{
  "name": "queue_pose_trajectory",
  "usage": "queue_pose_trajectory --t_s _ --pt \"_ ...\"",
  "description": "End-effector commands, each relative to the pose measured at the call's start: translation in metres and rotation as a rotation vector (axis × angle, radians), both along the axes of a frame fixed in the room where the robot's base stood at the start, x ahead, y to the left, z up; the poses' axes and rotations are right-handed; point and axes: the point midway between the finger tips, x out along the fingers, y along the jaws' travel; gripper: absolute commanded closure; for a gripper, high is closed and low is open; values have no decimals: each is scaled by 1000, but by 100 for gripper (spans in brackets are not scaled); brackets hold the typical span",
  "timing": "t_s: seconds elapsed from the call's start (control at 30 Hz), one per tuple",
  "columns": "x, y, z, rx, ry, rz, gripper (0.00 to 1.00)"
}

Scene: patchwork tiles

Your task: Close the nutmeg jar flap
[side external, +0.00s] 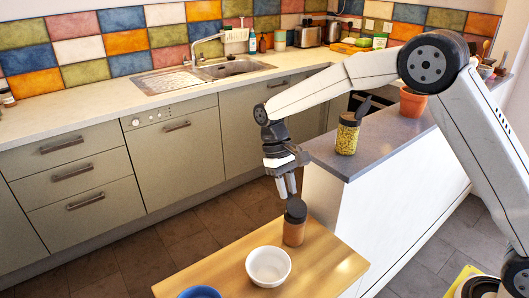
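A small jar with brown contents (293,234) and a dark lid stands upright near the back corner of the wooden table. I take it to be the nutmeg jar, but no label is readable. Its flap is too small and dark to tell whether it is up or down. My gripper (287,193) points down just above this lid, its fingers close together with nothing visible between them. Whether the fingertips touch the lid cannot be told. A second jar with yellow-green contents (347,139) stands on the grey counter, its dark flap (364,107) raised.
A white bowl (268,266) stands just in front of the brown jar on the wooden table (330,262). A blue bowl (199,292) is at the lower edge. A terracotta pot (412,103) stands on the grey counter (378,150). The table's right part is clear.

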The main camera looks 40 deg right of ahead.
Motion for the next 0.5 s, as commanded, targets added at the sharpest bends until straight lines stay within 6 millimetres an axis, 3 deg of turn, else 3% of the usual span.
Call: queue_pose_trajectory --t_s 0.5 --pt "3 0 -4 -1 59 0 100"
